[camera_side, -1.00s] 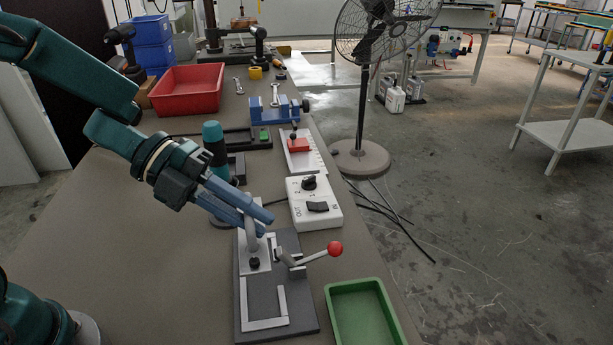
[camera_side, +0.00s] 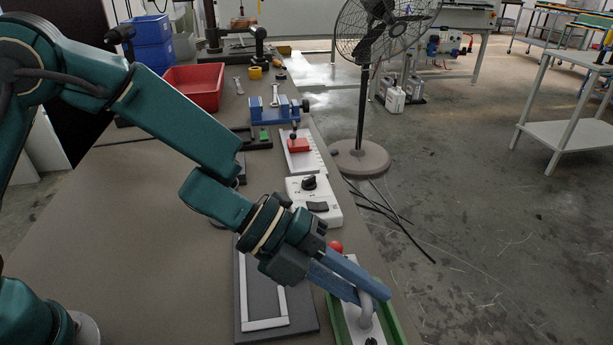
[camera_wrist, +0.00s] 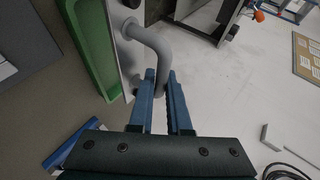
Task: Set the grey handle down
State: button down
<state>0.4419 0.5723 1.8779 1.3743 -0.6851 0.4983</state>
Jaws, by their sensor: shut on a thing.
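The grey handle (camera_side: 367,310) is a bent bar on a pale metal plate (camera_side: 346,328). My gripper (camera_side: 368,288) is shut on the bar, which also shows between the fingers in the wrist view (camera_wrist: 160,62). The green tray (camera_side: 396,322) is at the front right of the bench. In the side view the plate lies within the tray's outline. In the wrist view the plate (camera_wrist: 122,62) is beside the green tray wall (camera_wrist: 93,40). I cannot tell whether the plate touches the tray floor.
The dark fixture base (camera_side: 305,310) with its light L-shaped bracket (camera_side: 265,324) is left of the tray. A red knob (camera_side: 335,247) shows behind my wrist. A white switch box (camera_side: 325,212) stands behind. The bench's right edge is close to the tray.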

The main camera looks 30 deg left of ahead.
aim_at(375, 336)
jog(key=d+f, duration=0.1)
jog(key=s+d+f, duration=0.1)
jog(key=d, duration=0.1)
jog(key=shift+f, duration=1.95)
jog(key=shift+f, duration=0.2)
jog(key=c, duration=0.9)
grip_release()
jog(key=shift+o, duration=0.2)
